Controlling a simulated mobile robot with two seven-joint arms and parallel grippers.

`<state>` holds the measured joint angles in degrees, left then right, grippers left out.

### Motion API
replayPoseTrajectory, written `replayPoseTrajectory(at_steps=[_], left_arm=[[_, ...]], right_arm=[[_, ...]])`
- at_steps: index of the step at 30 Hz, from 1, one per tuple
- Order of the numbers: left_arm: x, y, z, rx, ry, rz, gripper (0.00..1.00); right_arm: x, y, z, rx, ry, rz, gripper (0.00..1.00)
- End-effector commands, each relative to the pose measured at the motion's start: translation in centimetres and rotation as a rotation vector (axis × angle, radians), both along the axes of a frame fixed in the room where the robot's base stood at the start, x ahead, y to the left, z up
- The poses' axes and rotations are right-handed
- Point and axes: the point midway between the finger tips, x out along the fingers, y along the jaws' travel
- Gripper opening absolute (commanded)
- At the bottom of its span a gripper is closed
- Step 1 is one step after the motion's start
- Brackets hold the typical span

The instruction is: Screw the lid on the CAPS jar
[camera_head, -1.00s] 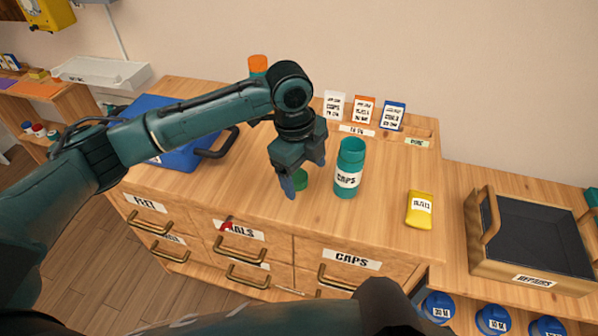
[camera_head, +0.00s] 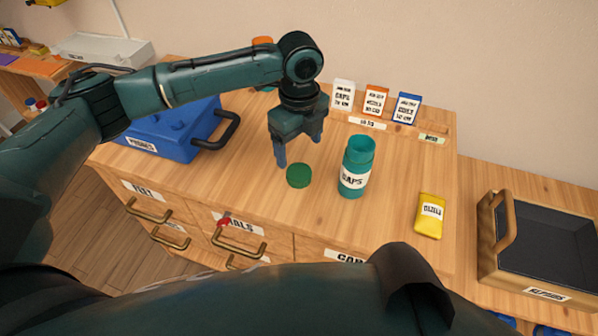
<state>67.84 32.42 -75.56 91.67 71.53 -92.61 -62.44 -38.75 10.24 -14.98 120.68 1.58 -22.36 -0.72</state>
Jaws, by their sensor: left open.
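The teal CAPS jar (camera_head: 354,168) stands upright and open-topped on the wooden counter, its white label facing me. A round green lid (camera_head: 299,175) lies flat on the counter to the left of the jar, apart from it. My left gripper (camera_head: 298,154) points down with its fingers apart, just above and behind the lid, holding nothing that I can see. Part of my right arm crosses the bottom of the view, but its gripper is not visible.
A blue case (camera_head: 180,135) with a dark handle sits left on the counter (camera_head: 255,190). Small cards (camera_head: 375,101) stand behind the jar. A yellow packet (camera_head: 431,215) lies to the right. A dark-lined wooden tray (camera_head: 550,235) is at far right. An orange-topped item is partly hidden behind my arm.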

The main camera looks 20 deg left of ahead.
Motion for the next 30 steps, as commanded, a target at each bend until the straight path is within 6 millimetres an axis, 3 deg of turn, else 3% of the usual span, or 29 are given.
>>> replayPoseTrajectory(at_steps=[6, 19, 30], left_arm=[[0.0, 0.0, -2.8, 0.000, -0.001, -0.002, 0.78], [0.0, 0.0, -3.5, 0.000, 0.001, -0.001, 0.78], [0.3, 0.2, -8.1, 0.001, 0.000, -0.002, 0.78]], right_arm=[[0.2, 0.1, 0.1, 0.005, -0.003, -0.004, 0.36], [0.4, 0.0, 0.2, 0.002, -0.008, -0.003, 0.36], [0.3, -0.2, 0.2, -0.006, -0.004, 0.000, 0.36]])
